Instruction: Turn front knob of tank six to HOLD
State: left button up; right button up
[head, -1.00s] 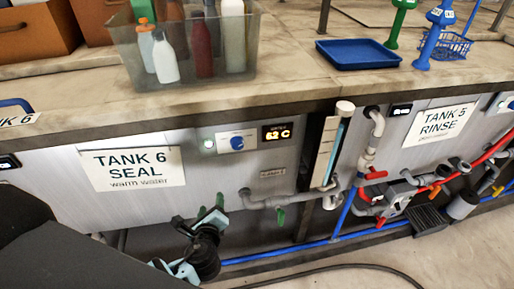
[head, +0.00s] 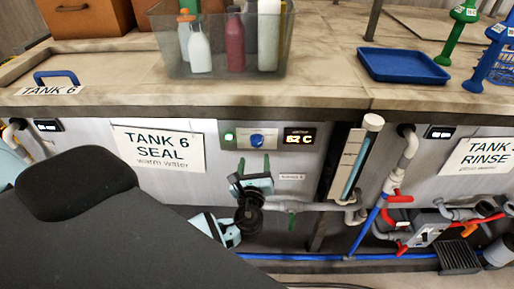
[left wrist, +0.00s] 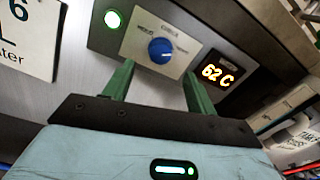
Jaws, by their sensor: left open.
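The blue front knob (head: 257,141) of tank six sits on a pale plate on the grey tank front, between a green light and a display reading 62 C. It also shows in the left wrist view (left wrist: 161,50), with small lettering around it that I cannot read clearly. My left gripper (head: 253,165) is just below the knob, its green fingers pointing up at the panel. In the left wrist view the open fingers (left wrist: 158,70) stand to either side, below the knob, with nothing between them. I see no contact with the knob. My right gripper is out of view.
The TANK 6 SEAL sign (head: 160,148) hangs left of the knob. A clear bin of bottles (head: 175,60) and a blue tray (head: 402,66) stand on the counter above. Grey pipes (head: 330,207) and a level gauge (head: 357,158) are right of the gripper.

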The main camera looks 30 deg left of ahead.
aim_at(256, 144)
pick_arm(q)
jog(key=x, duration=0.6)
jog(key=shift+w+a, duration=0.1)
jog(key=shift+w, duration=0.3)
jog(key=c, duration=1)
